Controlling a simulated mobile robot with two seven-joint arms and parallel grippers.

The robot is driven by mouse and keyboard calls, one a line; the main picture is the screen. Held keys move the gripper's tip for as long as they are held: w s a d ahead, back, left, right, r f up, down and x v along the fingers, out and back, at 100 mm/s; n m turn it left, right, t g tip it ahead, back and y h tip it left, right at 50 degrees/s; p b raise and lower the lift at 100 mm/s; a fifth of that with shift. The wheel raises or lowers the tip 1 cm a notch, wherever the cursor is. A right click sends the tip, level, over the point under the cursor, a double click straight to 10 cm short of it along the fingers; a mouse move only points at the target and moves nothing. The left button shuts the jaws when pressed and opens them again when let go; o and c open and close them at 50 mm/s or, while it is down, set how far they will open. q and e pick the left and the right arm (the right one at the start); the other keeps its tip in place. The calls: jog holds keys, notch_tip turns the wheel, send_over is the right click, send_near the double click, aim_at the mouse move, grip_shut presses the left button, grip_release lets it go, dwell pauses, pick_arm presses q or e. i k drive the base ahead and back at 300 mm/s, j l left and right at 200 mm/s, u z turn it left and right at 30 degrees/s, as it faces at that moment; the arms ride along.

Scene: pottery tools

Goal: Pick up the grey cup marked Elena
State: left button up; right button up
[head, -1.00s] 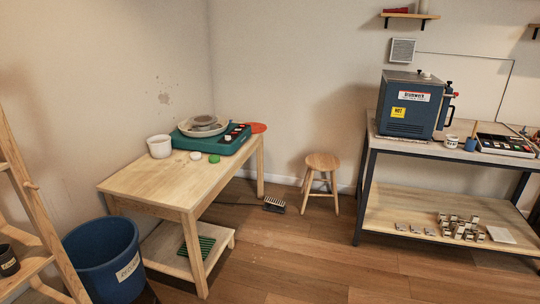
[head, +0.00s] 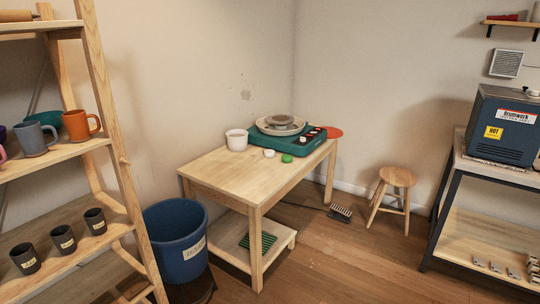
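Three dark grey cups with pale name labels stand in a row on a lower shelf of the wooden rack at the left: a left one (head: 25,259), a middle one (head: 63,240) and a right one (head: 95,221). The writing on the labels is too small to read, so I cannot tell which is marked Elena. A blue-grey mug with a handle (head: 36,139) stands on the shelf above, with no label visible. Neither of my grippers is in view.
The rack's upright (head: 118,150) borders the cups on the right. A blue bucket (head: 178,245) stands beside the rack, then a wooden table (head: 240,175). Open floor (head: 330,265) lies right of the table.

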aim_at(94, 218)
jog(key=u, duration=1.25)
jog(key=i+j+u, duration=0.2)
jog(key=i+j, duration=0.05)
jog(key=i, duration=0.1)
